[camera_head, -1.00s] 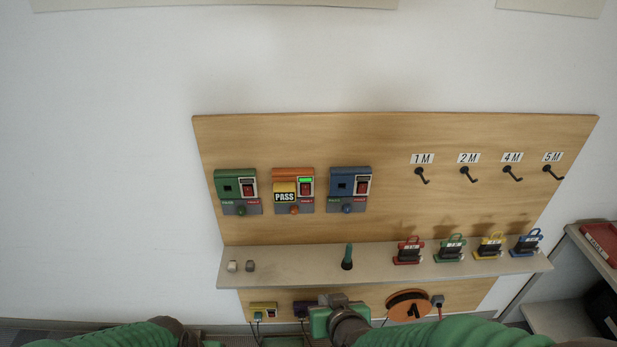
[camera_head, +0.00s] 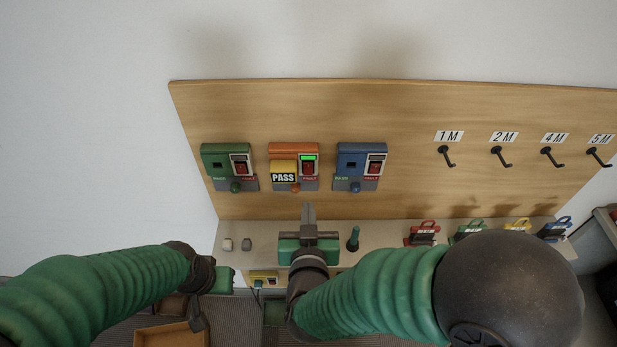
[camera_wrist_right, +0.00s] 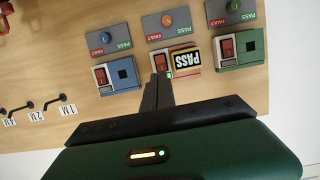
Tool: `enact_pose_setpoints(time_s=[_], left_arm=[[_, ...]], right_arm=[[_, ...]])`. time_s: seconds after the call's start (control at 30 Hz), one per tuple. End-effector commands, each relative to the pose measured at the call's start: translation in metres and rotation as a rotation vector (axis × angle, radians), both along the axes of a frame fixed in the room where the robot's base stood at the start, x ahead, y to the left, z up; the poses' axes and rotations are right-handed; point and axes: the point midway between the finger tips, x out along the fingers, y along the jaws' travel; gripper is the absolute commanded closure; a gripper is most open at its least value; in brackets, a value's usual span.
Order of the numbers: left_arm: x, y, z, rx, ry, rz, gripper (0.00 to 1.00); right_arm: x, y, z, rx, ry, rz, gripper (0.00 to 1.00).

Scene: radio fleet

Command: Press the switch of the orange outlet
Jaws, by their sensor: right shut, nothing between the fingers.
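The orange outlet (camera_head: 294,149) is the middle of three on the wooden board. Its red switch (camera_head: 308,168) is on the right half, under a lit green display. A yellow PASS block (camera_head: 284,169) is on its left half. My right gripper (camera_head: 308,207) is shut and empty, pointing at the board below this outlet in the head view. In the right wrist view the scene is inverted; the fingertips (camera_wrist_right: 162,77) overlap the outlet's edge beside the red switch (camera_wrist_right: 159,63). Contact cannot be told. My left gripper (camera_head: 220,280) is low at left, its fingers unclear.
A green outlet (camera_head: 226,149) and a blue outlet (camera_head: 360,150) flank the orange one closely. A shelf (camera_head: 385,236) below holds a green-handled tool (camera_head: 353,238) and several coloured devices. Black hooks with labels are at right.

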Motion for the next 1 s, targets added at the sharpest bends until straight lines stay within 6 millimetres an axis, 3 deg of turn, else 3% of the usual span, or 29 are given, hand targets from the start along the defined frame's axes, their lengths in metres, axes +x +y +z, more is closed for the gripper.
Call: enact_pose_setpoints(time_s=[0.53,0.7,1.0], left_arm=[[0.0,0.0,0.012,0.0,0.0,0.0,1.0],[0.0,0.0,0.014,0.0,0.0,0.0,1.0],[0.0,0.0,0.014,0.0,0.0,0.0,1.0]], right_arm=[[0.106,-0.001,-0.028,0.0,0.0,-0.002,1.0],[0.12,-0.001,-0.032,0.0,-0.002,-0.002,1.0],[0.122,-0.001,-0.033,0.0,-0.002,-0.001,1.0]])
